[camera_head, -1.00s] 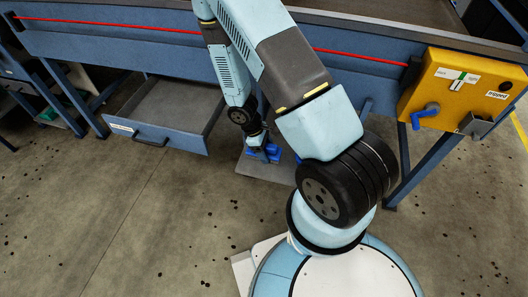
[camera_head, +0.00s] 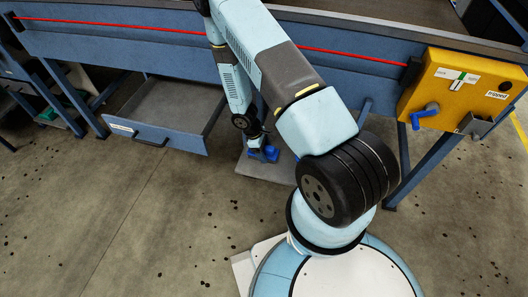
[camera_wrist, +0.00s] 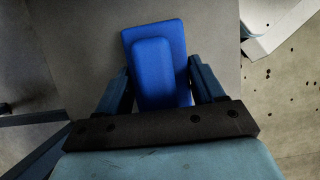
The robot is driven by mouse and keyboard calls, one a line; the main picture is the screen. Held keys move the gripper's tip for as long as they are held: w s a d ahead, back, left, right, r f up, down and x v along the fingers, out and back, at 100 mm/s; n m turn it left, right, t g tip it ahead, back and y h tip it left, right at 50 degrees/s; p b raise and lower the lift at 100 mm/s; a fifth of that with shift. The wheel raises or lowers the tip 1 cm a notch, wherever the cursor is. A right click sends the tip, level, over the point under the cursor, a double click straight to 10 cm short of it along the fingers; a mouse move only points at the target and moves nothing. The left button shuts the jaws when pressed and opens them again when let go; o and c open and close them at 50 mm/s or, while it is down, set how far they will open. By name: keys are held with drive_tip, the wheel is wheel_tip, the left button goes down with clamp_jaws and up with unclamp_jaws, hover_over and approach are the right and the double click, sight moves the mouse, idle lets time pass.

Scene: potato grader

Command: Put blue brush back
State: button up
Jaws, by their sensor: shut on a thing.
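The blue brush (camera_wrist: 157,65) is between the two fingers of my gripper (camera_wrist: 164,80) in the wrist view, with a finger on each side of its raised handle. My gripper is shut on it. In the head view the blue brush (camera_head: 266,154) shows small at the end of my arm, low under the grader and over a flat grey plate (camera_head: 262,171). I cannot tell whether the brush touches the plate. The fingers are hard to make out in the head view.
An open, empty-looking blue drawer (camera_head: 160,137) juts out left of my arm. The blue grader frame (camera_head: 120,52) with a red cord runs across the back. A yellow control box (camera_head: 458,88) with a blue handle is at the right. The floor at left is open, with scattered dark bits.

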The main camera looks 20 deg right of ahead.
drive_tip(key=o, duration=1.2)
drive_tip(key=v, duration=1.2)
drive_tip(key=shift+r, duration=0.2)
wheel_tip(320, 180, up, 31)
drive_tip(key=d+m+t+y, duration=0.1)
drive_tip(key=d+m+t, duration=0.2)
drive_tip(key=m, duration=0.3)
drive_tip(key=s+r+m+t+y, duration=0.1)
drive_tip(key=s+r, duration=0.6)
drive_tip(key=s+r+m+t, duration=0.2)
drive_tip(key=s+r, duration=0.5)
drive_tip(key=s+r+m+t+y, duration=0.1)
drive_tip(key=s+r+t, duration=0.1)
drive_tip(key=s+r, duration=0.4)
drive_tip(key=shift+s+a+r+m+y, duration=0.1)
drive_tip(key=shift+s+r+m+y, duration=0.1)
drive_tip(key=shift+s, duration=0.25)
drive_tip(key=shift+s+a+r+m+y, duration=0.1)
drive_tip(key=shift+s+r+m, duration=0.1)
drive_tip(key=shift+s, duration=0.25)
